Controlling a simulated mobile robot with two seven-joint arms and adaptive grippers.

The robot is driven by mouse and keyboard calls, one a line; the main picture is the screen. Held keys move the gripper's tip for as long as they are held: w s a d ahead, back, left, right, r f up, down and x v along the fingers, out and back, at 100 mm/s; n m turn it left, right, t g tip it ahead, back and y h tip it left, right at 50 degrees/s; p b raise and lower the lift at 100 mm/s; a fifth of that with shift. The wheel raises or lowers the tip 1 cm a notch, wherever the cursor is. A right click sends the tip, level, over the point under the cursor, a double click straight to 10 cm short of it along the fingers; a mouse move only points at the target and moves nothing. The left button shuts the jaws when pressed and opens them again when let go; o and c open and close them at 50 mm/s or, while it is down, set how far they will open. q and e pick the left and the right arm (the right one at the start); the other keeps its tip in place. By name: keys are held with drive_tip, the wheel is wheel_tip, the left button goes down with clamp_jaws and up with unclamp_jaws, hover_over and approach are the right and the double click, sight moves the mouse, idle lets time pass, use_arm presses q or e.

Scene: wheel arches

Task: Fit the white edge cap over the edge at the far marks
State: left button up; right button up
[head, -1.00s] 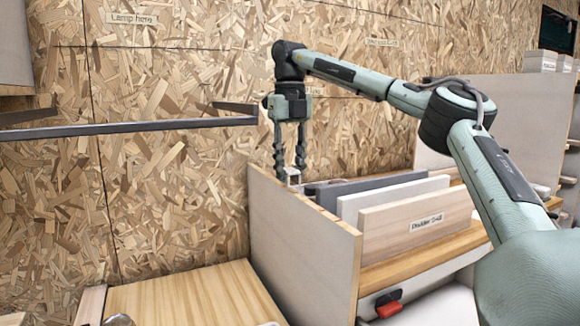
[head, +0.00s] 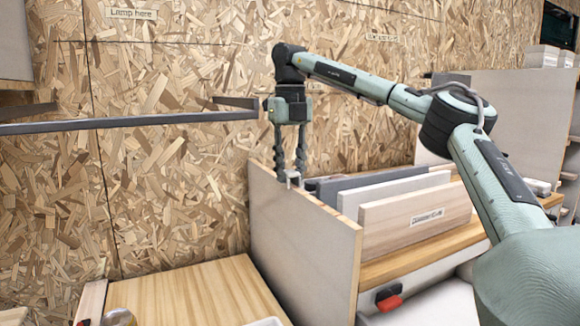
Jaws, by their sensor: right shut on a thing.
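My right gripper (head: 291,172) points straight down at the far part of the upright panel (head: 305,240) on the left side of the wooden unit. Its fingers are shut on the small white edge cap (head: 293,179), which is largely hidden between the fingertips. The cap is at the height of the panel's top edge. I cannot tell whether it sits over the edge or just beside it. The marks on the edge are too small to make out. My left gripper is not in view.
Behind the panel stand a dark grey board (head: 365,183), a white board (head: 390,192) and a labelled wooden board (head: 415,218). A dark metal rail (head: 130,121) runs in from the left near my gripper. A wooden top (head: 190,290) lies lower left. A red part (head: 389,303) shows below.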

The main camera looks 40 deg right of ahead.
drive_tip(key=shift+f, duration=0.4)
idle(0.5)
drive_tip(key=shift+f, duration=0.35)
drive_tip(key=o, duration=0.9)
wheel_tip(320, 180, up, 12)
idle(0.9)
